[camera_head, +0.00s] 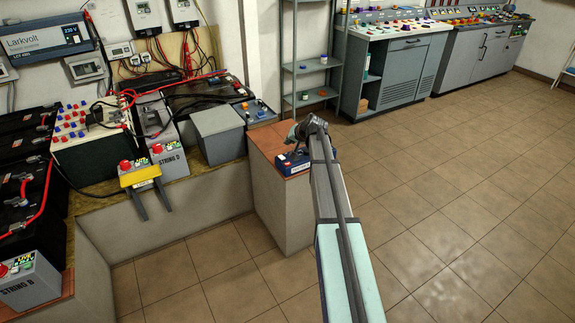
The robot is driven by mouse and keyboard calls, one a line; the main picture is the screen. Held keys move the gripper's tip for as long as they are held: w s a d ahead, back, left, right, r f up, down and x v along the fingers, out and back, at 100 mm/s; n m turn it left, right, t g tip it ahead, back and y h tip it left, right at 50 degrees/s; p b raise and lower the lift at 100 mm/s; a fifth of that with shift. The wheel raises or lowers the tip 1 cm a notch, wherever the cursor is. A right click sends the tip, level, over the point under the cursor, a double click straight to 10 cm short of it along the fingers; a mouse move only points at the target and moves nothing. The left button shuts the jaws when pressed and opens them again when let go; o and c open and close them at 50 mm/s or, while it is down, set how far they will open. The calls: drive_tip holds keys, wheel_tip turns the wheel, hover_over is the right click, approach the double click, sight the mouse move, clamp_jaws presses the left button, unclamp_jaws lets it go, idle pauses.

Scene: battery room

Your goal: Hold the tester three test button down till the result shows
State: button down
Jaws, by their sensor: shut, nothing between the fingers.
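A small blue device (291,162) with a pale label sits on the brown top of a pedestal, near the middle of the view. It may be tester three, but its markings are too small to read. My gripper (293,139) is shut and empty, just above the device. My arm comes up from the bottom of the view and covers the device's right side. I cannot make out the test button or any result display, nor whether the fingertips touch the device.
The pedestal (278,205) stands at the end of a low ledge. On the ledge are a grey box (217,134), a String D unit (169,160) and several cabled batteries. Shelves (302,70) and control consoles (398,68) stand behind. The tiled floor (460,200) at right is clear.

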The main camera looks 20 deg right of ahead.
sight(289, 164)
drive_tip(key=shift+f+b, duration=1.85)
drive_tip(key=shift+f, duration=2.5)
drive_tip(key=shift+f, duration=0.1)
drive_tip(key=shift+f+b, duration=0.35)
drive_tip(key=shift+b, duration=0.05)
drive_tip(key=shift+f, duration=0.35)
drive_tip(key=shift+r, duration=0.15)
idle(0.4)
drive_tip(key=shift+r, duration=0.7)
drive_tip(key=shift+r+p, duration=1.05)
drive_tip(key=shift+r, duration=1.45)
